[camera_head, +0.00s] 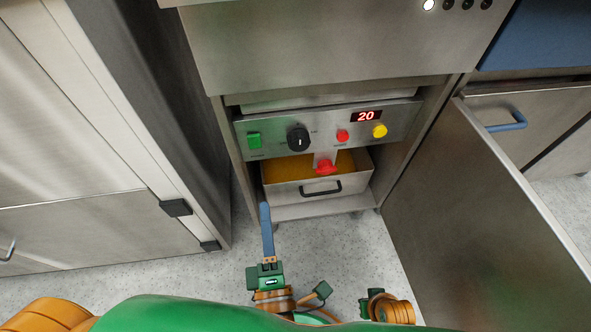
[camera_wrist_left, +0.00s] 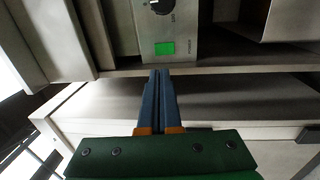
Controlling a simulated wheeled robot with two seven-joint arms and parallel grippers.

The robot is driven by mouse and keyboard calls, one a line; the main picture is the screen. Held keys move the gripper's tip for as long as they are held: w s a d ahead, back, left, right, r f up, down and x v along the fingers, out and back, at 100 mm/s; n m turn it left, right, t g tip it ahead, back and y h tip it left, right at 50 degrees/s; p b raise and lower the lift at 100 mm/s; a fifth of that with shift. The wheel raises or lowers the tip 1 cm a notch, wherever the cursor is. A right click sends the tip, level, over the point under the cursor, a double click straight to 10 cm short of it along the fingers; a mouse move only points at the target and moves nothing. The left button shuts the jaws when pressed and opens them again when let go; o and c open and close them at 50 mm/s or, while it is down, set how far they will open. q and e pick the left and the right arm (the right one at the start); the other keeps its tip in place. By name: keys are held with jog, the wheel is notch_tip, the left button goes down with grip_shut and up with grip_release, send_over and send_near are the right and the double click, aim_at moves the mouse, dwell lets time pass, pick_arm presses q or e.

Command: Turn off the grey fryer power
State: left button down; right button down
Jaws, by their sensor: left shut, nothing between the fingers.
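The grey fryer has a metal control panel (camera_head: 270,138) in an open cabinet. A green rocker switch (camera_head: 254,140) sits at its left end. In the left wrist view the green switch (camera_wrist_left: 165,48) looks bright green. A black knob (camera_head: 298,138), a red button (camera_head: 343,136), a yellow button (camera_head: 380,131) and a display (camera_head: 366,116) lit with a red 20 are to its right. My left gripper (camera_head: 264,207) is shut and empty, its blue fingers pointing toward the panel from below and in front of the switch, apparently apart from it. My right gripper's fingers do not show.
Below the panel is a metal drawer (camera_head: 350,192) with a black handle, orange-yellow contents and a red valve (camera_head: 326,167). An open door (camera_head: 470,220) stands at the right. A steel cabinet (camera_head: 80,140) stands at the left. Speckled floor (camera_head: 340,245) is clear in front.

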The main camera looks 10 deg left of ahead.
aim_at(256, 140)
pick_arm(q)
jog(key=shift+a+r, duration=0.15)
jog(key=x, duration=1.3)
jog(key=shift+w, duration=0.1)
jog(key=shift+w+a, duration=0.1)
jog(key=shift+w, duration=0.25)
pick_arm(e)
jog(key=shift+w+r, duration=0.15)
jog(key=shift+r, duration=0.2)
